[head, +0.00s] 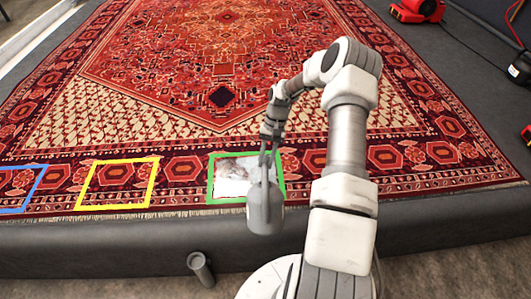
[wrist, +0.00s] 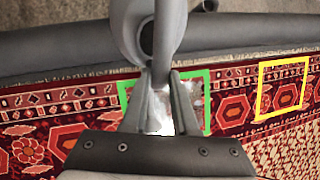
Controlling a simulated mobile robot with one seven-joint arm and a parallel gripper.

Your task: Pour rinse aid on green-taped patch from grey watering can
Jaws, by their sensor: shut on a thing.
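The grey watering can (head: 265,214) hangs from my gripper (head: 268,150), in front of the near right part of the green-taped patch (head: 230,181) in the head view. My gripper is shut on the can's upright grey handle. Inside the green tape lies a whitish, glossy area with a brownish blotch. In the wrist view my gripper's fingers (wrist: 160,88) close on the can (wrist: 130,25), whose dark round opening shows. The can and fingers hide the middle of the patch (wrist: 194,98) there. I cannot make out the spout or any stream.
A yellow-taped patch (head: 82,186) and a blue-taped patch (head: 35,190) lie left on the patterned red rug (head: 170,60). A dark grey ledge (head: 120,240) runs along the rug's near edge. A grey cylinder (head: 201,269) stands before it. A red machine (head: 416,10) sits far right.

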